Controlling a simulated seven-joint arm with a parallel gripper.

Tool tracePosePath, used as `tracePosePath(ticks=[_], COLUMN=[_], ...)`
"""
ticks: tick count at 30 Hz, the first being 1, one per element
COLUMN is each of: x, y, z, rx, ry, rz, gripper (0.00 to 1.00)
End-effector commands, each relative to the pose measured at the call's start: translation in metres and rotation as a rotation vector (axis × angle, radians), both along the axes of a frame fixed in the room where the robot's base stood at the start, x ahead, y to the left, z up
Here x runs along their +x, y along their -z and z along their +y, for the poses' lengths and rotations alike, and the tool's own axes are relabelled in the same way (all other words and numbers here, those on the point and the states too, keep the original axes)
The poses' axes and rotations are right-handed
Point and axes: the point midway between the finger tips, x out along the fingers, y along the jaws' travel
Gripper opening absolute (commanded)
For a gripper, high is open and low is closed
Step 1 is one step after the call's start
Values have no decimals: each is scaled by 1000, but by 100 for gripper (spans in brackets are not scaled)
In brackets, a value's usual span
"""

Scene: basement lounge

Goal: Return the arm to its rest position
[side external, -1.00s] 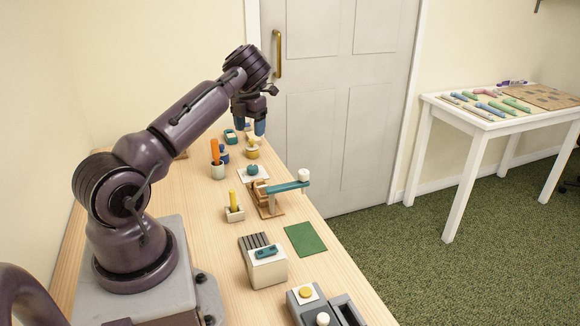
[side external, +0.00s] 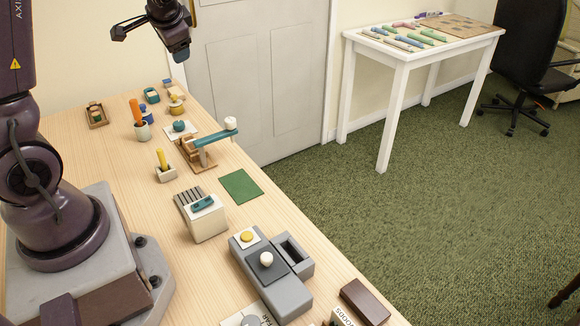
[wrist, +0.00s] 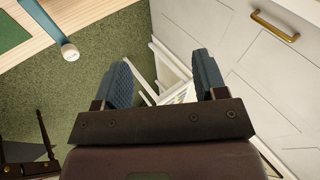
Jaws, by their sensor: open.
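My gripper (side external: 178,52) is in the air at the top of the side external view, in front of the door and above the table's far end. Only its lower part shows there. In the wrist view my gripper (wrist: 163,78) has two blue padded fingers spread wide apart with nothing between them. Past the fingers are the green carpet, the white side table and the door. My upper arm links are cut off by the top and left edges of the side external view.
On the wooden table (side external: 95,150) stand a teal lever device (side external: 214,138), a cup with an orange stick (side external: 139,118), a slotted white block (side external: 205,217) and a grey block (side external: 288,296). A green mat (side external: 240,186) lies flat. A white side table (side external: 385,53) is beyond.

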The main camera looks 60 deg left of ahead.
Motion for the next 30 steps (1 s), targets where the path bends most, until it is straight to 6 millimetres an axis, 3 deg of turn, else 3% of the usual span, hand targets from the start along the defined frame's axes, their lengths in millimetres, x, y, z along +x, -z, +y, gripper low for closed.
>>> tracePosePath(ticks=[1,6,9,13,15,19,23,30], x=[-4,-32,-56,-85,-94,-103,-105,-104], y=[-6,-17,-25,-35,-41,-55,-66,-66], z=[-36,-154,-215,-274,-293,-310,-315,-316], rx=[-87,-371,-499,-595,-608,-587,-580,-581], ry=[-35,-96,-75,12,73,169,211,218], rz=[-41,-90,-96,-113,-145,-208,-249,-248], gripper=[65,65,65,65,65,65,65,65])
